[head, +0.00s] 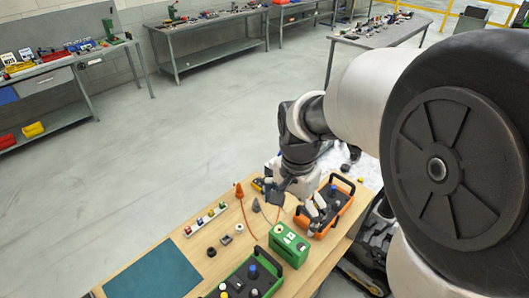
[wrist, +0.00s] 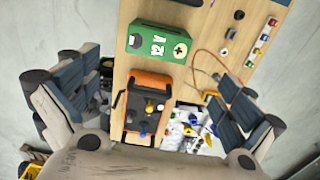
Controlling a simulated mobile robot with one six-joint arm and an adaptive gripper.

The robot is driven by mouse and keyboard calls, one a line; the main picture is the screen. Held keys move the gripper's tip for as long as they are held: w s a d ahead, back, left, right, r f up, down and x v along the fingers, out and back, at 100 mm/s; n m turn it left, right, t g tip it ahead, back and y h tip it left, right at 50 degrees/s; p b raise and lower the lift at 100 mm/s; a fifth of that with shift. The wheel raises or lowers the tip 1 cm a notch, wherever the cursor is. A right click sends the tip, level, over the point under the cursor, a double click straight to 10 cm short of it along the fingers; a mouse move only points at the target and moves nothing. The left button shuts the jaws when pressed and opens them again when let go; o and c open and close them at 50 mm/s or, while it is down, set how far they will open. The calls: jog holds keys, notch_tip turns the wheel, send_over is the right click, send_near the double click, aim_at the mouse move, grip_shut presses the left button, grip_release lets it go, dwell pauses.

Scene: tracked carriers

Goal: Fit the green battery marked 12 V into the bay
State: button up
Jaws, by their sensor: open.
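The green battery (head: 289,245) stands on the wooden bench, between the orange control box and the green control box. In the wrist view the battery (wrist: 150,42) shows its 12 V marking and a round plus symbol, with the lettering turned. My gripper (head: 297,207) is over the bench, near the orange box and beyond the battery. In the wrist view my gripper (wrist: 158,98) has its fingers wide apart, with nothing between them. The orange box lies below the gap, with the battery farther up the picture. I cannot make out the bay in either view.
The orange control box (head: 345,197) has knobs and a dark handle frame. The green control box (head: 234,287) is at the front. A teal mat (head: 155,275), a strip of coloured parts (head: 206,218) and an orange cable lie left. A dark tracked machine (head: 372,258) stands right of the bench.

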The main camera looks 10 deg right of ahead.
aim_at(289, 237)
notch_tip(289, 237, down, 15)
jog(key=shift+d+r+b, duration=0.1)
jog(key=shift+r+b, duration=0.1)
jog(key=shift+b, duration=0.1)
dwell(0.3)
jog(key=c, duration=1.8)
jog(key=shift+r, duration=0.1)
jog(key=shift+r, duration=0.15)
